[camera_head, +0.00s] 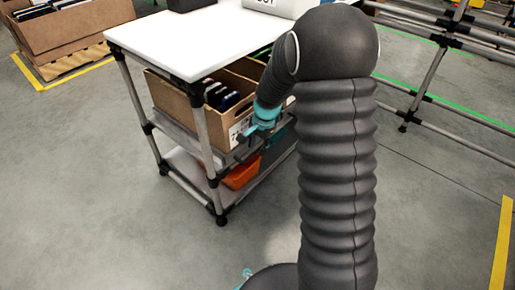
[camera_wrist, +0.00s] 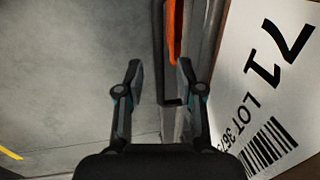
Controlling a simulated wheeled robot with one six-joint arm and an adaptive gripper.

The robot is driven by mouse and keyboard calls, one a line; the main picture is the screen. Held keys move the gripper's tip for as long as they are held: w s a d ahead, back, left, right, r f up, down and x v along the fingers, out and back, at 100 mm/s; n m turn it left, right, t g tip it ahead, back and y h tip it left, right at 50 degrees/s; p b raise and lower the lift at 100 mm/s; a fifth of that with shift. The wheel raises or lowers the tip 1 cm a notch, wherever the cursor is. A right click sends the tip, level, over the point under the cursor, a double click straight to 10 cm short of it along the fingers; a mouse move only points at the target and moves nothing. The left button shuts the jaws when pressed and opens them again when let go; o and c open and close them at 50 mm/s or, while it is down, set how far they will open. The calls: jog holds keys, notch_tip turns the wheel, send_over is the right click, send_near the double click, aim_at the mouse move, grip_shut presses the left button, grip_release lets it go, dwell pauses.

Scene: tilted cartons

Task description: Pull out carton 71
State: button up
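Carton 71 (camera_head: 172,108) is a brown open-topped box on the middle shelf of a cart, holding several dark, flat items. Its white label, printed "71" and "LOT" over a barcode, fills the right of the wrist view (camera_wrist: 268,85). My gripper (camera_head: 258,132), with teal parts, is at the label end of the carton in the head view. In the wrist view my gripper (camera_wrist: 160,75) has its two fingers apart with nothing held between them. Both fingers lie left of the label, over the shelf edge and floor. My arm hides part of the carton.
The cart's white top (camera_head: 185,40) overhangs the carton, and a grey corner post (camera_head: 205,145) stands in front of it. An orange bin (camera_head: 242,174) sits on the lower shelf. Metal pipe rails (camera_head: 430,75) stand at the right.

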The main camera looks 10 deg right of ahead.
jog(key=shift+f, duration=0.45)
grip_shut()
